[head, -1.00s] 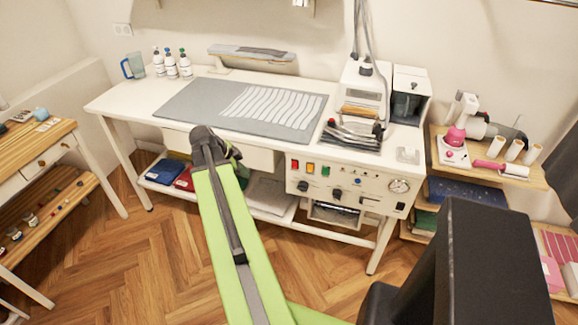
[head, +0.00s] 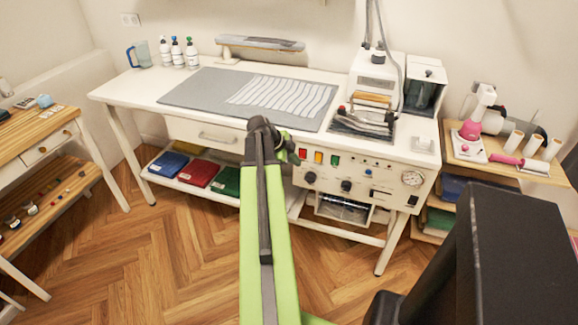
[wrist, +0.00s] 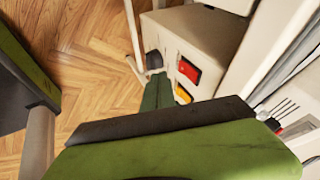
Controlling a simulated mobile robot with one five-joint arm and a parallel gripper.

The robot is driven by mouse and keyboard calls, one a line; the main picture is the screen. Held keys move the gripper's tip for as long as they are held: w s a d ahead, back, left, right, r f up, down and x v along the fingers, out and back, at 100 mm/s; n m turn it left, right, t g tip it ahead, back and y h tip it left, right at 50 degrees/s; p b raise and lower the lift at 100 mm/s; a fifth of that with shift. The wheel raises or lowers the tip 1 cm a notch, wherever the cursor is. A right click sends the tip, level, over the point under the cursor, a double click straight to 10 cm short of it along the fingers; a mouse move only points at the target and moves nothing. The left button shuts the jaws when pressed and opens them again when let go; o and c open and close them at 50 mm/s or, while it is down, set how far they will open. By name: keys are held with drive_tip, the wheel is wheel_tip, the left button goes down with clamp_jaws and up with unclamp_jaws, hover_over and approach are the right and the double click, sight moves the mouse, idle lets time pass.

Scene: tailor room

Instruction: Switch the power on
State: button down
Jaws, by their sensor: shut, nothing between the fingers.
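The control panel (head: 360,184) is on the front of the white ironing table, with a red switch (head: 304,154), an orange switch (head: 318,157) and a green switch (head: 335,160) in a row. My gripper (head: 293,154) is shut and empty, just left of the red switch, and partly hidden by my arm in the head view. In the wrist view the red switch (wrist: 188,71) and the orange switch (wrist: 184,93) show close to my dark green fingers (wrist: 158,85). The fingers look apart from the red switch, though contact with the panel is unclear. The green switch is hidden there.
Below the switches are black knobs (head: 346,186) and a gauge (head: 412,178). An iron (head: 365,118) rests on the tabletop beside a grey mat (head: 200,90). Folded cloths (head: 200,173) lie on the lower shelf. A side shelf (head: 505,165) stands at the right. The floor in front is clear.

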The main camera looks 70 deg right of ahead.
sight(302, 158)
drive_tip(key=d, duration=0.3)
drive_tip(key=shift+w, duration=0.15)
drive_tip(key=f+h+b, duration=0.1)
drive_tip(key=b, duration=0.1)
drive_tip(key=shift+d+h+b, duration=0.1)
drive_tip(key=shift+h+b, duration=0.2)
drive_tip(key=shift+b, duration=0.05)
drive_tip(key=shift+d+r, duration=0.15)
drive_tip(key=shift+r, duration=0.05)
drive_tip(key=shift+r, duration=0.1)
